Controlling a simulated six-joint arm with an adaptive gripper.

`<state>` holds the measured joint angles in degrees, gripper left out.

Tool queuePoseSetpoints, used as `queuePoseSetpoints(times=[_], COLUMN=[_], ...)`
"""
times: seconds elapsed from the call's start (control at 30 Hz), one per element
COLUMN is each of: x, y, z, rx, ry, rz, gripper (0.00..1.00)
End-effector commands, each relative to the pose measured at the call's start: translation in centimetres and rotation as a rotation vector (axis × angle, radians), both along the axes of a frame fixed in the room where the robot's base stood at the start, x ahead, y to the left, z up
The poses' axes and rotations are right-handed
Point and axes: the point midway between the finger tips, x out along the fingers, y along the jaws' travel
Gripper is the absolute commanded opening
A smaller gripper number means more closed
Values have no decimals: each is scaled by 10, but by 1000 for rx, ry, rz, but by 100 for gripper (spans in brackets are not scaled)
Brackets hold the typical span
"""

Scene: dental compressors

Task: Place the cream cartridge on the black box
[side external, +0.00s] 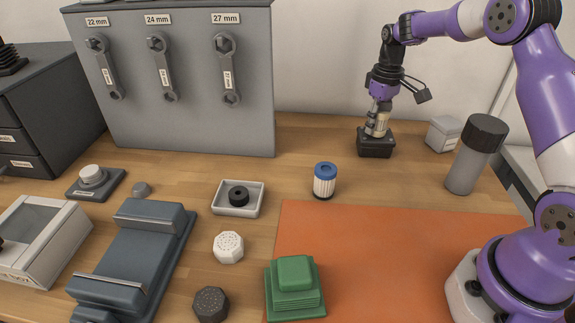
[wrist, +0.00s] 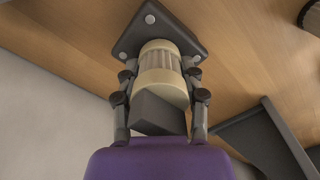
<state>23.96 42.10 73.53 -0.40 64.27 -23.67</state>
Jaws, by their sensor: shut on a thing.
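The cream cartridge (wrist: 160,62), ribbed with plain cream bands, is between the two fingers of my gripper (wrist: 160,78) in the wrist view. My gripper (side external: 377,122) is shut on it at the back right of the table in the side view, where the cartridge (side external: 380,126) is partly hidden by the fingers. The black box (side external: 375,149) is directly below. It also shows beyond the cartridge's far end in the wrist view (wrist: 136,38). The cartridge looks upright and at the box's top; I cannot tell whether it touches. Its far end hides part of the box.
A grey cylinder with a dark cap (side external: 475,155) and a small light grey box (side external: 444,133) stand right of the black box. A blue-capped white cartridge (side external: 325,181) stands front left. An orange mat (side external: 400,245) lies in front. Bare wood surrounds the black box's left side.

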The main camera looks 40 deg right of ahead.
Motion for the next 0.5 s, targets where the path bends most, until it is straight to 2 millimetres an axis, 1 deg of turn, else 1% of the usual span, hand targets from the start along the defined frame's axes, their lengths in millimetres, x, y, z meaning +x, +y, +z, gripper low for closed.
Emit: queuePoseSetpoints(times=[0.3, 0.33, 0.37, 0.4, 0.5], x=[0, 0, 0, 0, 0], y=[0, 0, 0, 0, 0], z=[-3, -3, -3, -3, -3], rx=[0, 0, 0, 0, 0], ry=[1, 1, 0, 0, 0], rz=[0, 0, 0, 0, 0], gripper=[5, 51, 66, 76, 76])
